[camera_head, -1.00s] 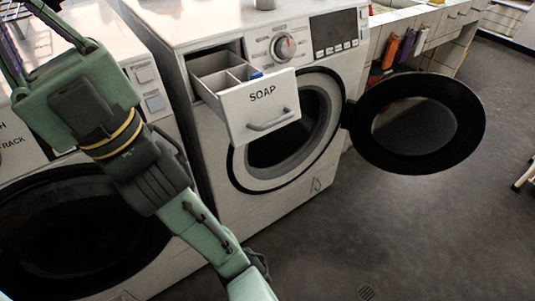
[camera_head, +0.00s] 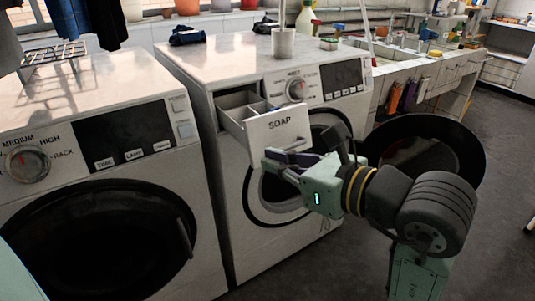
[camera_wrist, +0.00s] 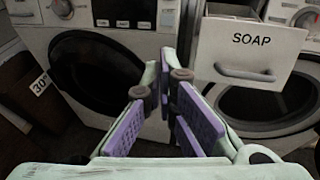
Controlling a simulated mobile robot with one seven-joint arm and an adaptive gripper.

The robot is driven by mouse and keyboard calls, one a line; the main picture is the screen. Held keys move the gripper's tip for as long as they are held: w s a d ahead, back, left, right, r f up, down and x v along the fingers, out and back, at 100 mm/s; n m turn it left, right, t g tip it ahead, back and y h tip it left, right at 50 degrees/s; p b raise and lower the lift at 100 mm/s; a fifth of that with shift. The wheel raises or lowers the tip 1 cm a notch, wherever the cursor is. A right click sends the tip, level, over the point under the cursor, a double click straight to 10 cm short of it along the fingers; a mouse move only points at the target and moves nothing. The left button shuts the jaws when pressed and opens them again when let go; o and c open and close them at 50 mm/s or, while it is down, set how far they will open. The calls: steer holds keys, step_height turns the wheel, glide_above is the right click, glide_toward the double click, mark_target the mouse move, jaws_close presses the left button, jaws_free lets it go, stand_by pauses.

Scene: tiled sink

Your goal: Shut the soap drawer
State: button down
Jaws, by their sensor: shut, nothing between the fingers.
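The soap drawer (camera_head: 283,136) is a white box marked SOAP, pulled out from the upper left of a washing machine. Its compartments show from above, with something blue inside. In the wrist view the drawer front (camera_wrist: 252,50) and its grey handle are at the upper right. My gripper (camera_head: 268,160) is shut and empty. In the head view its fingertips appear just below and in front of the drawer front's lower left. In the wrist view its purple-padded fingers (camera_wrist: 166,85) point left of the drawer; I cannot tell whether they touch it.
The machine's round door (camera_head: 420,150) hangs open at the right, behind my arm. A second washing machine (camera_head: 100,160) stands at the left. A white cup (camera_head: 283,44) sits on the machine's top.

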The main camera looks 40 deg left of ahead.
steer(key=w+d+f+m+t+h, duration=0.2)
steer(key=w+d+t, duration=0.1)
steer(key=w, duration=0.1)
steer(key=p, duration=0.2)
glide_toward(260, 149)
steer(key=x, duration=0.7)
steer(key=shift+f, duration=0.1)
steer(key=shift+w+a, duration=0.1)
